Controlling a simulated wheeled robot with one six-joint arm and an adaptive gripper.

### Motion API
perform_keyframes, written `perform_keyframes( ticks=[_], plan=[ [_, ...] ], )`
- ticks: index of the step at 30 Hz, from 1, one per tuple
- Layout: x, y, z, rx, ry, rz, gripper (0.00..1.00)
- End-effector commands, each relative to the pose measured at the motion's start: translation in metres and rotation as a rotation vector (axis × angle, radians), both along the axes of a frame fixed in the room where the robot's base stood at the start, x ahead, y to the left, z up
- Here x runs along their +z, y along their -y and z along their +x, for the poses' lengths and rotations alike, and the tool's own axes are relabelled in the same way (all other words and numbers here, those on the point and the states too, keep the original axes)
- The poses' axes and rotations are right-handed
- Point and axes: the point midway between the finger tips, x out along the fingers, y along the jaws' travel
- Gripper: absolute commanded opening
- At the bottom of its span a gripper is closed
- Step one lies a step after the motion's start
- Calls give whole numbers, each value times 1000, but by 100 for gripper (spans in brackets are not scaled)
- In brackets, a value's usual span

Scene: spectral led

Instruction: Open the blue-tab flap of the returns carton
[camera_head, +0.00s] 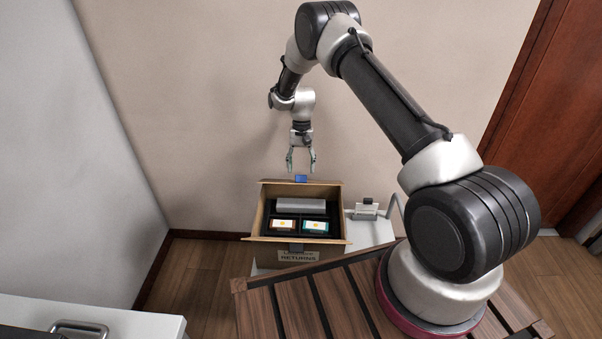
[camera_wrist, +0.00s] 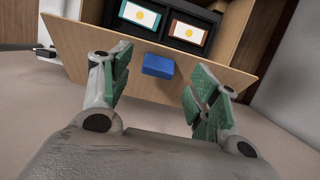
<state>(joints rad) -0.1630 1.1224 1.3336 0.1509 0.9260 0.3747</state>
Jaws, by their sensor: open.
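The returns carton (camera_head: 300,257) is an open-topped cardboard box with a RETURNS label on its near side. The flap with the blue tab (camera_head: 301,178) is on its far side, and the inside of the carton shows in front of it. My gripper (camera_head: 301,167) points down just above the tab. Its fingers are open on either side of the tab in the wrist view (camera_wrist: 159,76); I see no contact.
Two cards, one orange (camera_head: 284,225) and one teal (camera_head: 315,227), and a grey block (camera_head: 301,205) lie inside the carton. The near flap (camera_head: 295,242) is folded outward. A small grey device (camera_head: 366,210) stands on the white surface at right. A wall is close behind.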

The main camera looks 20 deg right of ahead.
Motion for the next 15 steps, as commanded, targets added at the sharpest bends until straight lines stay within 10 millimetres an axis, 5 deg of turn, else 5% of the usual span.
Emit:
perform_keyframes(
  ticks=[7, 15],
  plan=[
    [55, 5, 15, -1, 3, 1, 61],
    [82, 7, 21, 0, 1, 0, 61]
  ],
)
